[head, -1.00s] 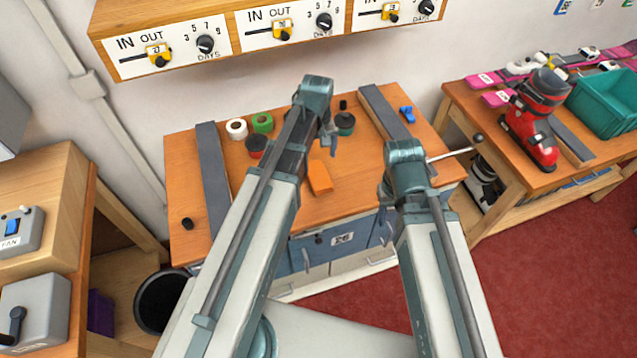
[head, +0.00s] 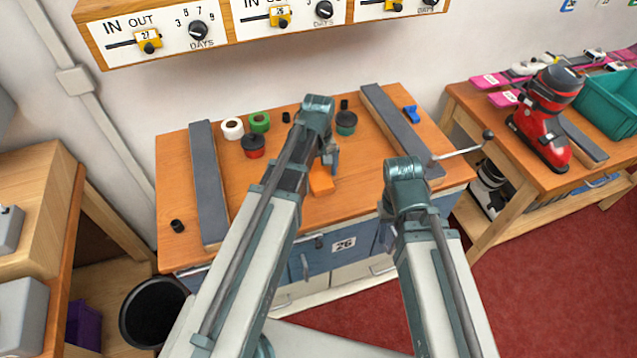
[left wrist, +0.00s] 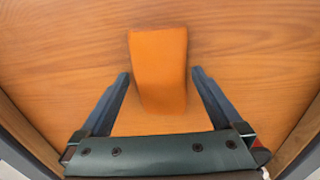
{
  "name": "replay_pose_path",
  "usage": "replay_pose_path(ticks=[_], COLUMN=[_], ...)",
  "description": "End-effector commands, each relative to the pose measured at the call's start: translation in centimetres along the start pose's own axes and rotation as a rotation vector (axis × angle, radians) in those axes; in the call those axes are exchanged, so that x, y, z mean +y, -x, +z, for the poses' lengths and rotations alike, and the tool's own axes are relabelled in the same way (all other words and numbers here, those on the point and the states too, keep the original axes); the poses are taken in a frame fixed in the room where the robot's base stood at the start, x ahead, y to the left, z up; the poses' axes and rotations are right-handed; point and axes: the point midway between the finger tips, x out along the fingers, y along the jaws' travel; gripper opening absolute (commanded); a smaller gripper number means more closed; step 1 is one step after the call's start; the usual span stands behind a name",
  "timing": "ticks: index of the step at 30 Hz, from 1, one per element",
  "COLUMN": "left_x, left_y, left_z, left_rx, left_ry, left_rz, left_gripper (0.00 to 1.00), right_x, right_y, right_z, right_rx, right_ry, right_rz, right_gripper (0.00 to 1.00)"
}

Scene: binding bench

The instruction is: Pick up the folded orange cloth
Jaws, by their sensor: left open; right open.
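The folded orange cloth (head: 321,181) lies on the wooden bench top, partly covered by my left arm and gripper in the head view. In the left wrist view the cloth (left wrist: 158,65) is a tapered orange block shape in the middle. My left gripper (head: 330,160) is just above the cloth. In the left wrist view the left gripper (left wrist: 161,76) is open, one finger on each side of the cloth, with a gap on both sides. My right arm is in the head view at the right, but its gripper fingers are hidden.
Grey rails (head: 208,190) and (head: 402,130) run along both sides of the bench. A thin lever (head: 462,146) sticks out by the right rail.

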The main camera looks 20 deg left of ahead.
Motion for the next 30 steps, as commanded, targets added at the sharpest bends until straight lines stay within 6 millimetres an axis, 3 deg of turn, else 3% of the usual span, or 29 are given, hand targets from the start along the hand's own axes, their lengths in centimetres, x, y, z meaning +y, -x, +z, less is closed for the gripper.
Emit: replay_pose_path(ticks=[8,21,30], left_x=[-0.02,-0.01,-0.04], left_y=[-0.22,-0.23,-0.04], left_z=[-0.01,-0.02,-0.04], left_rx=[0.000,0.000,0.000], left_ry=[0.000,0.000,0.000], left_rz=[0.000,0.000,0.000], left_gripper=[0.98,0.22,0.21], right_x=[-0.02,-0.02,0.00], right_y=[-0.22,-0.22,-0.04], right_z=[-0.01,-0.01,0.00], right_rx=[0.000,0.000,0.000], right_ry=[0.000,0.000,0.000], right_rz=[0.000,0.000,0.000], right_gripper=[0.50,0.50,0.50])
